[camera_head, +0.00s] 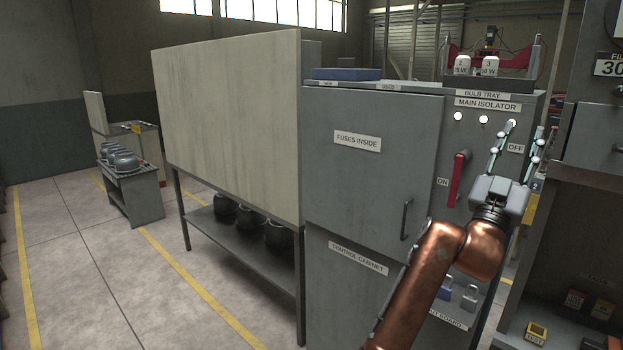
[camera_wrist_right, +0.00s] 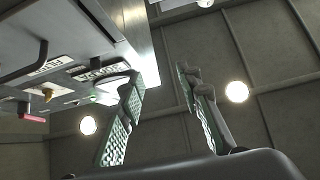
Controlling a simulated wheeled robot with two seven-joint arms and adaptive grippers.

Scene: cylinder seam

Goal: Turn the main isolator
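The main isolator's red handle (camera_head: 457,180) is on the front of the grey control cabinet (camera_head: 372,190). It hangs down from its pivot, slightly tilted, beside the ON label (camera_head: 442,182). The OFF label (camera_head: 515,148) is farther right and higher. My right gripper (camera_head: 519,133) is to the right of the handle and apart from it, pointing up, with its fingers spread and nothing between them. In the right wrist view the open fingers (camera_wrist_right: 160,100) also show an empty gap. My left gripper is out of view.
Three white lamps, one being the middle lamp (camera_head: 484,119), sit above the handle. The fuse door (camera_head: 372,165) with its dark pull handle (camera_head: 405,220) is to the left. Padlocks (camera_head: 470,297) are below my right arm. A dark shelf unit (camera_head: 570,230) stands close on the right.

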